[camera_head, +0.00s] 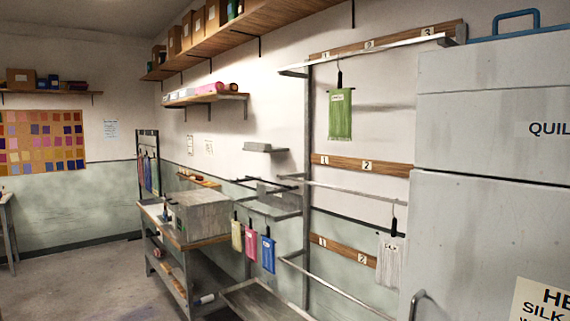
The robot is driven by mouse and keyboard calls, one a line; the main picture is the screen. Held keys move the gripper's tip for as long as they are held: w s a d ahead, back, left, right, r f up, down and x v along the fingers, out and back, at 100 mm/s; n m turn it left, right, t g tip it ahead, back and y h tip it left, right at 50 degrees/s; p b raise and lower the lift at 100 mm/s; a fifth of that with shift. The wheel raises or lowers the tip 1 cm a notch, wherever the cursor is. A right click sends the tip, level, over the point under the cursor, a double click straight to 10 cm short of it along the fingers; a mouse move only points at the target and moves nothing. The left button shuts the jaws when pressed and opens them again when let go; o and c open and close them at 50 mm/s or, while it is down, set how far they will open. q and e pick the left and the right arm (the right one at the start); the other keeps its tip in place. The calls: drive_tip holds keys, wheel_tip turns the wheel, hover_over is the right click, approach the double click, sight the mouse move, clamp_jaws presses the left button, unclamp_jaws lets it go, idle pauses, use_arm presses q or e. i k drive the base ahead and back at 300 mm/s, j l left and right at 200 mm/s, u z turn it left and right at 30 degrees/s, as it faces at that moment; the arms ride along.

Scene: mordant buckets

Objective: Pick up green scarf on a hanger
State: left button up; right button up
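The green scarf on a hanger (340,113) hangs from the upper rail of the wall rack, near the number 1 end. A small white label shows near its top, and its dark hanger hook reaches up to the rail. It hangs free, with nothing in front of it. Neither of my grippers shows in the head view.
A white-grey scarf (390,260) hangs from the middle rail (350,188). Several small coloured pieces (251,243) hang lower left, beside a workbench (160,218) with a grey box (200,214). A large grey cabinet (490,200) blocks the right side. Open floor (85,280) lies at left.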

sight(340, 101)
drive_tip(key=i+j+u, duration=0.1)
drive_tip(key=i, duration=0.65)
drive_tip(key=i+j+u, duration=0.1)
drive_tip(key=i, duration=0.65)
drive_tip(key=i+z, duration=0.4)
drive_tip(key=i+j+z, duration=0.2)
drive_tip(key=z, duration=0.2)
drive_tip(key=i+j+z, duration=0.25)
drive_tip(key=z, duration=0.15)
